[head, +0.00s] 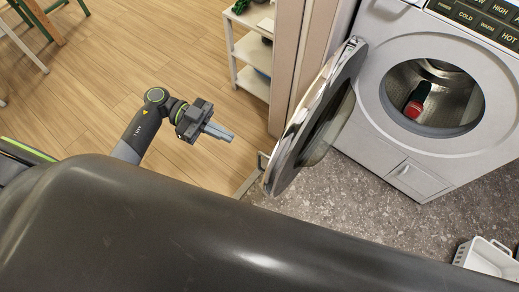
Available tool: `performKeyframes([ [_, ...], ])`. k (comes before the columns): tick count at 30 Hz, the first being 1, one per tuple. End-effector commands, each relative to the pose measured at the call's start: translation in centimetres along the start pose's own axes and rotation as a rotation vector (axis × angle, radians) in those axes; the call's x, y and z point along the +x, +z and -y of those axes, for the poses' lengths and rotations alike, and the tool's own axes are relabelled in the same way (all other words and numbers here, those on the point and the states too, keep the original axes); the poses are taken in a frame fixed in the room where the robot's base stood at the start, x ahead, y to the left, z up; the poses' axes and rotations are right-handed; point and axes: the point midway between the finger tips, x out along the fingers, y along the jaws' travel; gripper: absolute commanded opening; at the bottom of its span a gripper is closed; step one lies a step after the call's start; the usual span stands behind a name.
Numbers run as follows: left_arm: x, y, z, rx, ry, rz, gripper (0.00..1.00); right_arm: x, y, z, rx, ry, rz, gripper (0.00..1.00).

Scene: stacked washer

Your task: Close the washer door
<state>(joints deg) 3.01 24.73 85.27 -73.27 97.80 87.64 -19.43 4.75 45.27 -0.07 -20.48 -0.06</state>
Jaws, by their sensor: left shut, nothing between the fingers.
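The washer (375,145) stands at the upper right, a light grey front-loader with a round drum opening. Its round door (318,118) is open and swung out to the left, seen nearly edge-on, with a shiny rim. My left gripper (228,135) is shut and empty, to the left of the door and apart from it, over the wood floor. It points right, toward the door's outer side. My right gripper is not in view. A dark thing with a red end (416,100) lies in the drum.
A wall edge (287,65) stands between a small white shelf (252,50) and the washer. A white basket (485,258) is at the lower right. A chair and table legs are at the upper left. The wood floor around my left gripper is clear.

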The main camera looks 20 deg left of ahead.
Motion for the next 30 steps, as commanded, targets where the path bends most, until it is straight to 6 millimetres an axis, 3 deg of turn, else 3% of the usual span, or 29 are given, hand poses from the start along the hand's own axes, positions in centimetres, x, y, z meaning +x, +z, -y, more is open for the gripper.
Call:
performKeyframes([
  [9, 6.7, -0.2, 0.0, 0.002, -0.002, -0.007, 0.0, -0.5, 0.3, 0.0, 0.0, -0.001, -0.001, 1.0],
  [15, 9.4, -0.1, 0.0, 0.001, -0.002, -0.004, 0.0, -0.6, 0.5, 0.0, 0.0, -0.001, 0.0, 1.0],
  [21, 10.4, -0.1, 0.1, 0.002, -0.003, -0.002, 0.0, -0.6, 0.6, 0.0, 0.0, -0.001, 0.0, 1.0],
  [30, 10.5, -0.1, 0.1, 0.001, -0.003, -0.001, 0.0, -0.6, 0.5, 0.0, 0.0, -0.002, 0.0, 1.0],
])
